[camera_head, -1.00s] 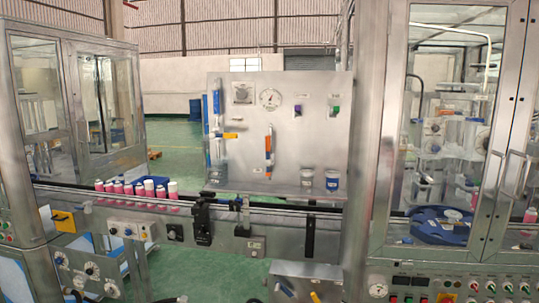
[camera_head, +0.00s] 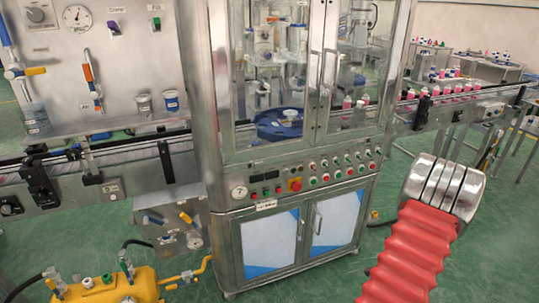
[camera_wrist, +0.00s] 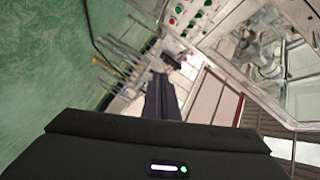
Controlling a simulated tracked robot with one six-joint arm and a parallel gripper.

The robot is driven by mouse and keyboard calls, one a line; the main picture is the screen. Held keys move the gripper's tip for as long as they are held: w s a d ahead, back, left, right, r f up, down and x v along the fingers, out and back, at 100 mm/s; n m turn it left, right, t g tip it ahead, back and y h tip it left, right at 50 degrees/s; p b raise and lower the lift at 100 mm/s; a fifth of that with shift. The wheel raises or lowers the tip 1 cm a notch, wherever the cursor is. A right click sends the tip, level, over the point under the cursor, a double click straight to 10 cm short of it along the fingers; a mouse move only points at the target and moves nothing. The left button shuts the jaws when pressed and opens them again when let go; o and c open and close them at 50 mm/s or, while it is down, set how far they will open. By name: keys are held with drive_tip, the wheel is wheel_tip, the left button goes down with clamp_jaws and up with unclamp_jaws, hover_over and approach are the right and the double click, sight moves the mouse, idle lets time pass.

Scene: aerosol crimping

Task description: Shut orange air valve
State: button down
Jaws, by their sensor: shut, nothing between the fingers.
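The orange-handled valve (camera_head: 87,73) is on the upright metal panel at the upper left of the head view. Its handle stands nearly upright, roughly in line with its thin pipe. My gripper (camera_wrist: 163,90) shows in the wrist view as dark fingers shut together, with nothing between them. The gripper is not seen in the head view, and the valve is not clear in the wrist view. A red ribbed arm section of mine is at the lower right of the head view, well away from the valve.
A yellow-handled valve (camera_head: 34,71) is left of the orange one. A box with blue and yellow handles (camera_head: 168,228) is lower down. A glazed cabinet (camera_head: 255,170) stands mid-view. A yellow tank (camera_head: 110,288) is at lower left. Green floor is open around the cabinet.

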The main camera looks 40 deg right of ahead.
drive_tip(key=w+a+r+n+t+y, duration=0.1)
drive_tip(key=w+a+r+n+y, duration=0.2)
drive_tip(key=w+a, duration=0.4)
drive_tip(key=w+a+r+n+y, duration=0.1)
drive_tip(key=w+a+r+n, duration=0.4)
drive_tip(key=w, duration=0.4)
drive_tip(key=w+a+r+n+t+y, duration=0.1)
drive_tip(key=w+a+r+n+y, duration=0.1)
drive_tip(key=w+a+r, duration=0.5)
drive_tip(key=w+a+r+n+y, duration=0.2)
drive_tip(key=a+n, duration=0.1)
drive_tip(key=a, duration=0.6)
drive_tip(key=w+a+r+n+y, duration=0.2)
drive_tip(key=w+a+n, duration=0.1)
drive_tip(key=a, duration=0.6)
drive_tip(key=s+a+r+n+g+y, duration=0.1)
drive_tip(key=s+a+n, duration=0.4)
drive_tip(key=a, duration=0.8)
drive_tip(key=s+a+r+n+g+y, duration=0.2)
drive_tip(key=s+a+n+y, duration=0.2)
drive_tip(key=s+a, duration=0.6)
drive_tip(key=a+n, duration=0.1)
drive_tip(key=a, duration=0.2)
drive_tip(key=shift+s+a+r, duration=0.2)
drive_tip(key=shift+s+a, duration=0.15)
drive_tip(key=shift+s, duration=0.05)
